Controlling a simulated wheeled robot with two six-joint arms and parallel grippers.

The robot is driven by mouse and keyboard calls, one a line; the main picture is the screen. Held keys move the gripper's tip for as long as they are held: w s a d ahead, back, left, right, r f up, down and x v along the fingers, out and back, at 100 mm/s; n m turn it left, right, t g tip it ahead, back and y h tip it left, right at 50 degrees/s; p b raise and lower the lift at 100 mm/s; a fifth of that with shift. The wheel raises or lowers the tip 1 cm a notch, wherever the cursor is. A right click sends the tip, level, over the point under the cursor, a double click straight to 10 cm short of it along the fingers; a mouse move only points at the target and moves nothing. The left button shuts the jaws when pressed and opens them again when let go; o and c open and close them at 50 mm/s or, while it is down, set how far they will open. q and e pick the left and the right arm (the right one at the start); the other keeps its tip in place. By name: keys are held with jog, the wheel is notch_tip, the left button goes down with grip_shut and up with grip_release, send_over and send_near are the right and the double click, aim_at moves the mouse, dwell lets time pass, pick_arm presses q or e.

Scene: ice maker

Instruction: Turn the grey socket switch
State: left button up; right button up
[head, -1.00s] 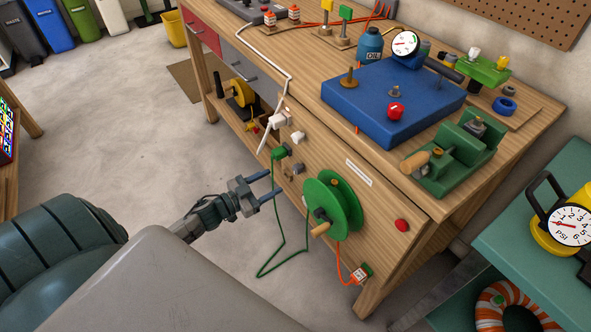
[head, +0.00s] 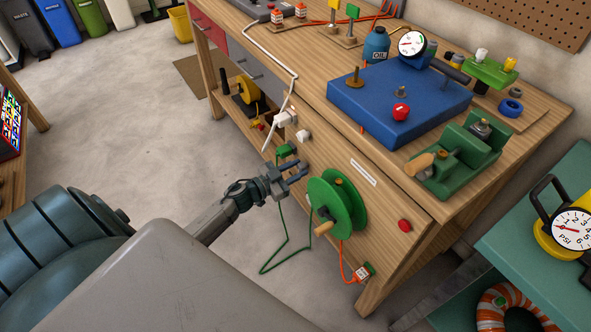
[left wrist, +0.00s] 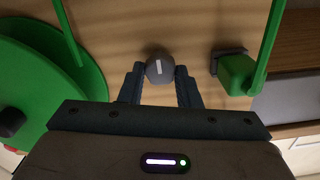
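The grey socket switch is a small round knob with a white mark (left wrist: 160,68) on the wooden panel, centred in the left wrist view. Its white mark stands nearly upright, slightly tilted. In the head view my left gripper (head: 297,171) is at the bench's front panel, between the green plug and the green reel, and hides the switch. My right gripper is not in view.
A green plug (left wrist: 236,72) with its cable is close to the right finger in the wrist view. A green reel (head: 333,203) with a wooden handle stands out just right of the gripper. White plugs (head: 286,118) sit farther left along the panel. The floor in front is clear.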

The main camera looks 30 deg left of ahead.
pick_arm(q)
jog(key=c, duration=0.4)
